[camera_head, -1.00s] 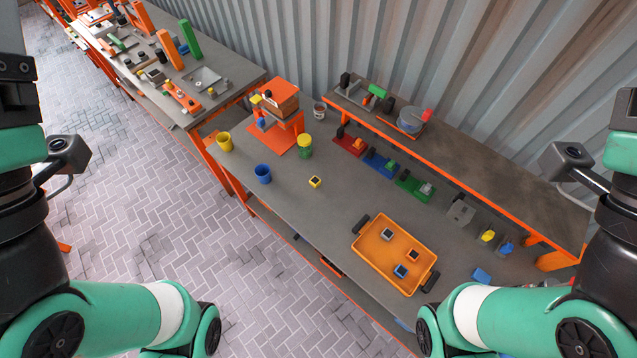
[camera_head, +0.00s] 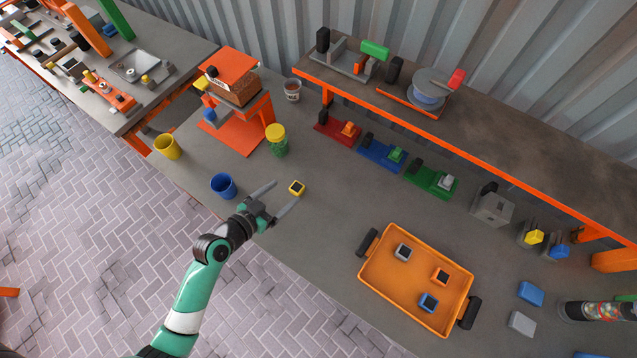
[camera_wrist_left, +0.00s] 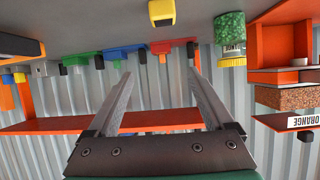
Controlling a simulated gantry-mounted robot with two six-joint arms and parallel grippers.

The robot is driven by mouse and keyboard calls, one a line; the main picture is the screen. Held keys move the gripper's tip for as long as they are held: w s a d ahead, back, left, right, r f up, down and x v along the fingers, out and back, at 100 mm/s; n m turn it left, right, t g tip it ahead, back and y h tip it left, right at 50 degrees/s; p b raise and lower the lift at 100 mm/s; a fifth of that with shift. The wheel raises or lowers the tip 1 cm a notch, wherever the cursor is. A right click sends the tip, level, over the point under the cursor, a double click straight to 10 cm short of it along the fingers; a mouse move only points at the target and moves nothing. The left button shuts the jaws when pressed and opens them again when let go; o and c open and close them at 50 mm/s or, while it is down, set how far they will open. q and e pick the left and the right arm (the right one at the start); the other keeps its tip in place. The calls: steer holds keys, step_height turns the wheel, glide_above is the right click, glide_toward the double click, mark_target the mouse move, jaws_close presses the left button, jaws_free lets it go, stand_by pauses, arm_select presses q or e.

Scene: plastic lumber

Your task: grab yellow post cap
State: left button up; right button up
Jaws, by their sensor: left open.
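The yellow post cap (camera_head: 297,188) is a small yellow block with a dark square on top. It lies on the grey table, right of the blue cup (camera_head: 223,185). My left gripper (camera_head: 286,195) is open and empty, its two fingers spread toward the cap, which is just beyond the fingertips. In the left wrist view the cap (camera_wrist_left: 162,12) shows at the top edge, past the tips of the open fingers (camera_wrist_left: 160,80). My right gripper is not in view.
A green jar with a yellow lid (camera_head: 277,140) stands behind the cap. An orange tray (camera_head: 411,315) with several caps lies to the right. A yellow cup (camera_head: 167,147) stands at the left edge. A raised shelf (camera_head: 500,120) runs along the back.

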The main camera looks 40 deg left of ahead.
arm_select(q)
steer(key=b, duration=0.1)
glide_toward(295, 189)
steer(key=shift+s+d+f+n+g+y, duration=0.3)
steer(key=shift+s+d+n+g, duration=0.1)
steer(key=shift+s+d, duration=0.25)
steer(key=shift+w+a+r, duration=0.15)
steer(key=shift+r, duration=0.1)
steer(key=shift+w+a, duration=0.1)
steer(key=shift+w, duration=0.2)
steer(key=b+x, duration=0.1)
steer(key=x, duration=0.7)
steer(key=r+b+x, duration=0.1)
steer(key=x, duration=0.2)
steer(key=shift+w+a+f, duration=0.1)
steer(key=shift+w+a, duration=0.05)
steer(key=shift+w, duration=0.2)
jaws_close()
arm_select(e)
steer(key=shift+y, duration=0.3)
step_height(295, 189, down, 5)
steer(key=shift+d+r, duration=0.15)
